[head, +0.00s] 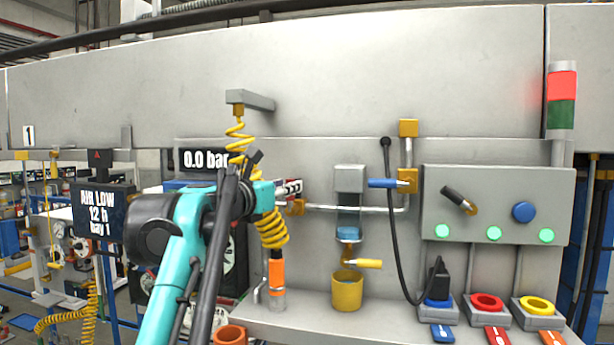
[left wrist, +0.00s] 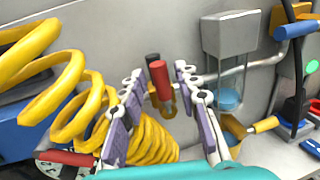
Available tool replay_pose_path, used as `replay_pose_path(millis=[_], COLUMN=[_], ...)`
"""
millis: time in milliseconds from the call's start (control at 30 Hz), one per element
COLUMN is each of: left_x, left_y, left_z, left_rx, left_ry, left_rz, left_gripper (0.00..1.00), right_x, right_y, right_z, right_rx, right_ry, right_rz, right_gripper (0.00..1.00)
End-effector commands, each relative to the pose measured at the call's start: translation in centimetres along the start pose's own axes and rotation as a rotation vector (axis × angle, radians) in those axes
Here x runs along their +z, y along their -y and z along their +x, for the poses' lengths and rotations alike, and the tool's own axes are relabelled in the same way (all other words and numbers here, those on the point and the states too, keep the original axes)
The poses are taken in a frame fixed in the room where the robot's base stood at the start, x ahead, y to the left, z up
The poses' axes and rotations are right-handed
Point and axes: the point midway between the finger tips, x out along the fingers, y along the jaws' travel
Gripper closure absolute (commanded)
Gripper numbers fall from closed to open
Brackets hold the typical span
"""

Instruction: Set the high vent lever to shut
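A red-handled lever (left wrist: 159,78) on a yellow fitting stands between the fingers of my left gripper (left wrist: 160,82) in the left wrist view. The fingers are spread on both sides of it, with no clear contact. In the head view my left gripper (head: 289,188) is at the left end of the silver pipe and mostly hides this lever; a yellow fitting (head: 297,207) shows just below. A blue-handled lever (head: 382,183) lies level on the pipe to the right. A yellow-handled lever (head: 365,263) is under the bowl. No label shows which is the high vent lever. My right gripper is out of view.
A coiled yellow hose (head: 272,228) hangs close by my left gripper. A grey filter unit (head: 350,179) is right of it, above a yellow cup (head: 347,291) on the shelf. A control panel (head: 498,185) and a black cable (head: 394,230) are farther right.

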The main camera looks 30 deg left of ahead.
Motion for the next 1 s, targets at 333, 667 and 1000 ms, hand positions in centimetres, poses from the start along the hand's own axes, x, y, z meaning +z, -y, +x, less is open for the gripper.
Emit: replay_pose_path(millis=[333, 667, 1000], left_x=[0.0, -0.2, -0.2], left_y=[0.2, 0.1, 0.1], left_z=[5.5, 6.8, 6.8], left_rx=[-0.004, -0.001, -0.002], left_ry=[-0.001, -0.001, -0.001], left_rz=[0.004, 0.005, 0.006], left_gripper=[0.68, 0.68, 1.0], right_x=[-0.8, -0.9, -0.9], right_y=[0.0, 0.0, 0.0], right_z=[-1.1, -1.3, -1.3], right_rx=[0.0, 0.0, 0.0], right_ry=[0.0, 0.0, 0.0], right_rz=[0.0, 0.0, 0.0], right_gripper=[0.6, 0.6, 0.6])
